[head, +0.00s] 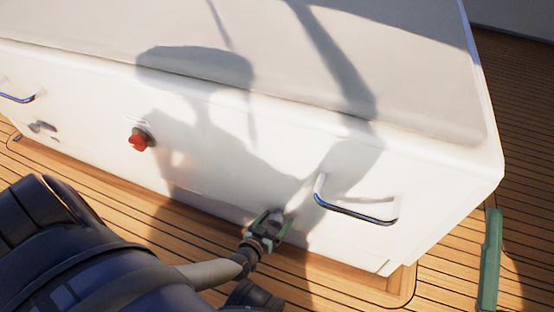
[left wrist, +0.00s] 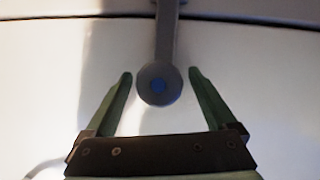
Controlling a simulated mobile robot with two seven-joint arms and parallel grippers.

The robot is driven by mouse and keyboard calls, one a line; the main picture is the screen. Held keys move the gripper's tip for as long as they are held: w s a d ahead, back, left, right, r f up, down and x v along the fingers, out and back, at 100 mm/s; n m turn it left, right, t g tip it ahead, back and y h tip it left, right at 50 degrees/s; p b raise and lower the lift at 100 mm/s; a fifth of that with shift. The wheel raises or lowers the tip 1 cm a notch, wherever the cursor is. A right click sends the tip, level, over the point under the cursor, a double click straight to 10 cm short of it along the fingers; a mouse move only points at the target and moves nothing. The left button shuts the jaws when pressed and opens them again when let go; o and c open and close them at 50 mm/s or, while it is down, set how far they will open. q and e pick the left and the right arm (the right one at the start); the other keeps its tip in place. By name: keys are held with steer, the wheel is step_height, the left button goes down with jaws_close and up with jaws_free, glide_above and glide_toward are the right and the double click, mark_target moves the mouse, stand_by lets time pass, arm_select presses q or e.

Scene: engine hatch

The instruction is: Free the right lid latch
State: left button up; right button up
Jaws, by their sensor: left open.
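In the head view the latch (head: 277,214) is small and partly hidden by my left gripper (head: 268,226), low on the white front of the box. My left gripper is open, and in the left wrist view its two green fingers (left wrist: 164,88) stand either side of the round pivot, with a gap on each side. Whether the fingertips touch the white panel cannot be told.
The white box (head: 330,165) has a grey lid (head: 400,65) on top. A metal handle (head: 357,213) is right of my gripper. A red knob (head: 139,140), a left latch (head: 42,127) and another handle (head: 17,98) are at left. A long green object (head: 490,262) is at far right.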

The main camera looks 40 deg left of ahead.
arm_select(q)
steer(key=c, duration=1.3)
steer(key=shift+c, duration=0.2)
steer(key=shift+n+t+h, duration=0.3)
steer(key=shift+n+h, duration=0.4)
steer(key=shift+n, duration=0.4)
steer(key=shift+n+t+h, duration=0.5)
steer(key=shift+n+h, duration=0.2)
steer(key=shift+n, duration=0.6)
